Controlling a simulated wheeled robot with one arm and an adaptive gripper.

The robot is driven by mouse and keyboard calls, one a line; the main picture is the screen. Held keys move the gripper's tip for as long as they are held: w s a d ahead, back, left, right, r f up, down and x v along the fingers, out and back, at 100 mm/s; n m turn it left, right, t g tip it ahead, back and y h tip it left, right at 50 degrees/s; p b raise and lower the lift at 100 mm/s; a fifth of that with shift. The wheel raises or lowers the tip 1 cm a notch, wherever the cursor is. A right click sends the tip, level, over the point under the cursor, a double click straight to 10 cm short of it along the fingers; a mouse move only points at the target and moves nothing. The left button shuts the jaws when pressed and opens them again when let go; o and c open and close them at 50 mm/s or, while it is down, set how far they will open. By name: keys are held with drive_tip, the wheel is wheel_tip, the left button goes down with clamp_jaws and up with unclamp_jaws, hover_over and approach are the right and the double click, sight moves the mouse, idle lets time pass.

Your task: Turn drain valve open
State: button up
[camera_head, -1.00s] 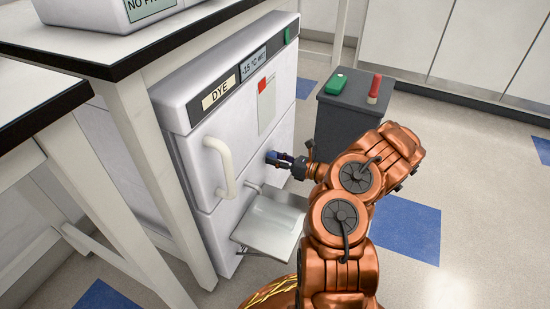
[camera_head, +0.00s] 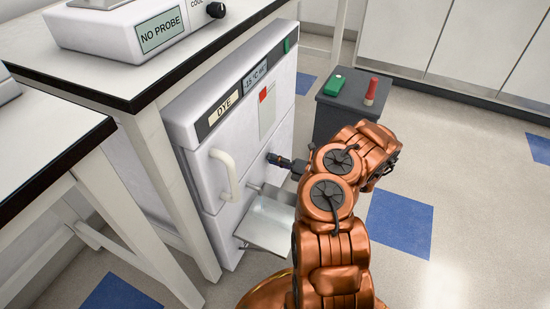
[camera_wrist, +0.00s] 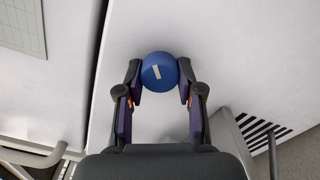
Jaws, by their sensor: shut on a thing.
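The drain valve is a round blue knob (camera_wrist: 160,71) with a pale bar mark on its face, on the front of the white freezer labelled DYE (camera_head: 208,170). In the wrist view the bar mark is tilted a little from upright. My gripper (camera_wrist: 160,84) is shut on the knob, one finger on each side. In the head view my gripper (camera_head: 277,160) meets the freezer front, and the knob is mostly hidden there. A metal tray (camera_head: 268,225) sticks out below the knob, under a small spout.
A white door handle (camera_head: 224,175) is left of the knob. A dark grey box (camera_head: 340,118) with a green item (camera_head: 334,85) and a red-topped item (camera_head: 371,92) stands right of the freezer. White benches (camera_head: 65,165) stand at left. The floor at right is clear.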

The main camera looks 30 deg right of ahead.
drive_tip(key=m+p, duration=0.1)
drive_tip(key=m, duration=0.3)
drive_tip(key=shift+r+m, duration=0.1)
drive_tip(key=shift+m, duration=1.8)
drive_tip(key=o, duration=1.1)
drive_tip(key=shift+o, duration=0.2)
drive_tip(key=shift+s, duration=0.1)
drive_tip(key=v, duration=1.2)
